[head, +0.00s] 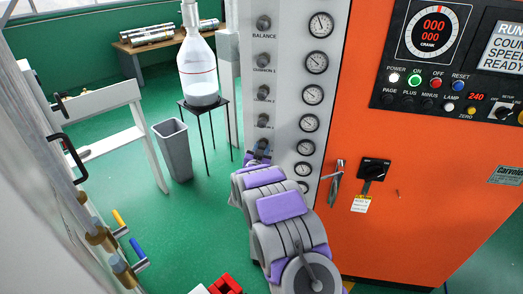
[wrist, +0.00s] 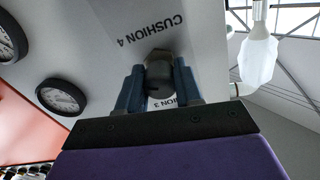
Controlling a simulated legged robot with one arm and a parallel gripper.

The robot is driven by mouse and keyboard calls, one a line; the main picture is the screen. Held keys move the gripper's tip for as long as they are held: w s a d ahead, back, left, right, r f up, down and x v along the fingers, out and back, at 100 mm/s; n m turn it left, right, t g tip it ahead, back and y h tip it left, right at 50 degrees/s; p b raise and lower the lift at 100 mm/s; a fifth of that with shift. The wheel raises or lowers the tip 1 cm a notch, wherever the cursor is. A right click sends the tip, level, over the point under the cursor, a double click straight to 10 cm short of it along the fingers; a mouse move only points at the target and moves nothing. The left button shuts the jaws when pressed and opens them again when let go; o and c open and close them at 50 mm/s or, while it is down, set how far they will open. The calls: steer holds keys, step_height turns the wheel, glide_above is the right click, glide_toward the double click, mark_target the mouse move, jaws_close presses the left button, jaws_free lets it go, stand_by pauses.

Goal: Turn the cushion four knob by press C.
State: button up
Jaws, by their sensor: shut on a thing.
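The cushion four knob (wrist: 159,78) is a dark round knob on a grey panel (wrist: 205,40). It sits beside the upside-down CUSHION 4 lettering in the wrist view. My gripper (wrist: 159,85) has its two blue fingers shut on this knob, one on each side. A CUSHION 3 label shows partly between the fingers, behind them. In the head view my gripper (head: 261,152) is at the lower part of the panel's knob column. My arm hides the held knob and the lowest part of the panel there.
Other knobs (head: 263,92) and a column of gauges (head: 316,62) line the panel. An orange cabinet (head: 440,170) with buttons and displays stands to the right. A grey bin (head: 174,150) and a bottle on a black stand (head: 206,104) stand left. Green floor is open between.

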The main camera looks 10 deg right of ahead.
steer(key=shift+f+m, duration=0.15)
steer(key=shift+m, duration=0.15)
steer(key=o, duration=1)
steer(key=shift+a, duration=0.1)
steer(key=shift+s, duration=0.1)
steer(key=p+v, duration=0.2)
steer(key=v, duration=1.5)
steer(key=shift+a, duration=0.1)
stand_by(1.0)
